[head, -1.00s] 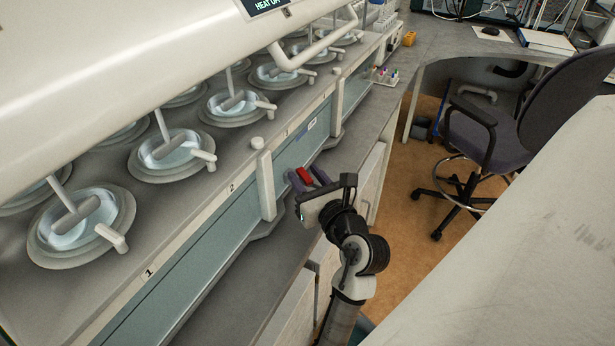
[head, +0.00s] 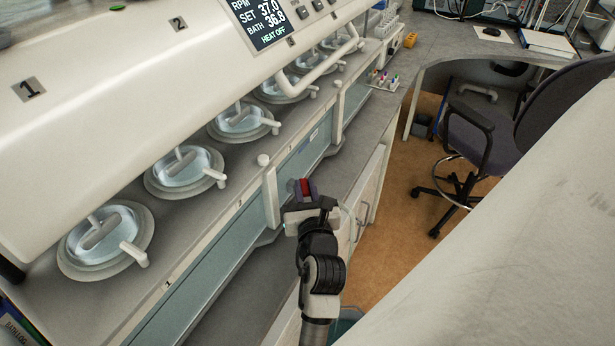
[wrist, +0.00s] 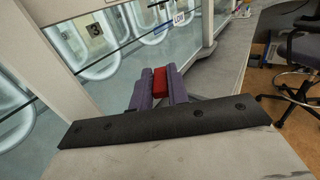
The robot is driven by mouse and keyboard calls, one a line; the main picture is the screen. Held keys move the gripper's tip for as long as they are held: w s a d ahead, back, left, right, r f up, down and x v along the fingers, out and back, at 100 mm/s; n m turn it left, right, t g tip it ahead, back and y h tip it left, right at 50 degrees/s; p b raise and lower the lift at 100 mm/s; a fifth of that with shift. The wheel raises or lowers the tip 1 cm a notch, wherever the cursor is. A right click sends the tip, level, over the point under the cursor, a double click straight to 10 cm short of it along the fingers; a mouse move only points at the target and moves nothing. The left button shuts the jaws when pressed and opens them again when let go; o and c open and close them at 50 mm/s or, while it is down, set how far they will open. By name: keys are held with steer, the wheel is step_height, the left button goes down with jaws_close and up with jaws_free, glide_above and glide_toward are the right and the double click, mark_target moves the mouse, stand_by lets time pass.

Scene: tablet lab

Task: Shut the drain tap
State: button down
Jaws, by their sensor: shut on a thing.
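The red tap handle (wrist: 155,73) sits between the purple-grey fingers of my gripper (wrist: 158,88) in the wrist view. The fingers are shut on it. In the head view the same red handle (head: 306,187) shows between the fingertips of my gripper (head: 303,189), low at the front of the bath (head: 300,160), near a pale upright post. The fingers hide the handle's sides and the tap body, so I cannot tell how far the handle is turned.
Round vessels with pale lids (head: 186,168) line the bath's top under a white instrument head (head: 110,100). Its display (head: 266,18) reads HEAT OFF. A rack of coloured-capped tubes (head: 383,79) stands on the bench behind. A dark chair (head: 480,135) and open floor lie to the right.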

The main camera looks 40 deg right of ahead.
steer(key=shift+a+f+m+g+h, duration=0.1)
steer(key=shift+m+g+h, duration=0.35)
steer(key=shift+h, duration=0.25)
steer(key=c, duration=1.4)
jaws_free()
steer(key=shift+o, duration=0.2)
